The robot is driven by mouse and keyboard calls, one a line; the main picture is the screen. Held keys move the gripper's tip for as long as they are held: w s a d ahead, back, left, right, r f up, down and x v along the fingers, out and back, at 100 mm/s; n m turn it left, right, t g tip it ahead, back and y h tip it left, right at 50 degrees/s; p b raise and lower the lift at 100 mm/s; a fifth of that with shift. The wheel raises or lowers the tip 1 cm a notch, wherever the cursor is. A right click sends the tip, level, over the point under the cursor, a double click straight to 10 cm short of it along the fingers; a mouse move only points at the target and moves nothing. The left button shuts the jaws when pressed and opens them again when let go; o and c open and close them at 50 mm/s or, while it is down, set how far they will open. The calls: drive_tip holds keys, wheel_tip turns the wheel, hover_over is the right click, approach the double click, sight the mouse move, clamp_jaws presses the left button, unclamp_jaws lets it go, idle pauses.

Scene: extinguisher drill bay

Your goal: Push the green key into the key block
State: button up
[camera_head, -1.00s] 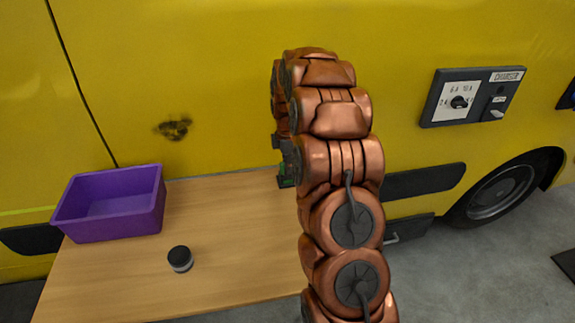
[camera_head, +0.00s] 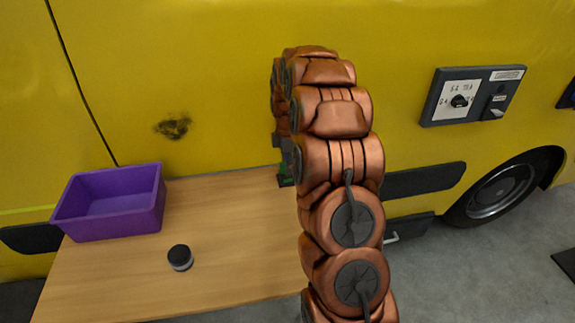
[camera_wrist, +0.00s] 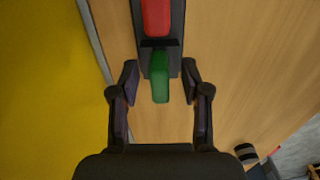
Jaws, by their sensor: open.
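The green key (camera_wrist: 160,80) sticks out of the end of the dark key block (camera_wrist: 158,48) in the wrist view. A red part (camera_wrist: 157,16) lies further up the same block. My gripper (camera_wrist: 159,70) is open, with one finger on each side of the block's end and the green key, and gaps show between fingers and key.
The block sits on a wooden table (camera_head: 225,215) against a yellow vehicle side (camera_head: 220,60). A purple bin (camera_head: 112,205) and a small black-topped cylinder (camera_head: 180,257) stand on the left, clear of the arm. A dark switch panel (camera_head: 472,96) is on the vehicle at right.

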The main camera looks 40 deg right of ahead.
wheel_tip(320, 180, up, 12)
drive_tip(key=shift+f, duration=0.15)
idle(0.3)
drive_tip(key=shift+a, duration=0.15)
drive_tip(key=s+a+r+m+g, duration=0.15)
drive_tip(key=s+a+m, duration=0.25)
drive_tip(key=s+a, duration=0.75)
drive_tip(key=s+a+r+m, duration=0.2)
drive_tip(key=s+a+m, duration=0.3)
drive_tip(key=s+a, duration=0.65)
drive_tip(key=s+f+m, duration=0.1)
drive_tip(key=s+m, duration=0.1)
drive_tip(key=s, duration=0.5)
drive_tip(key=s+a+f+m, duration=0.1)
drive_tip(key=s+f+m, duration=0.1)
drive_tip(key=s, duration=0.5)
drive_tip(key=shift+s+a+f, duration=0.15)
drive_tip(key=shift+s+f, duration=0.15)
drive_tip(key=shift+s, duration=0.1)
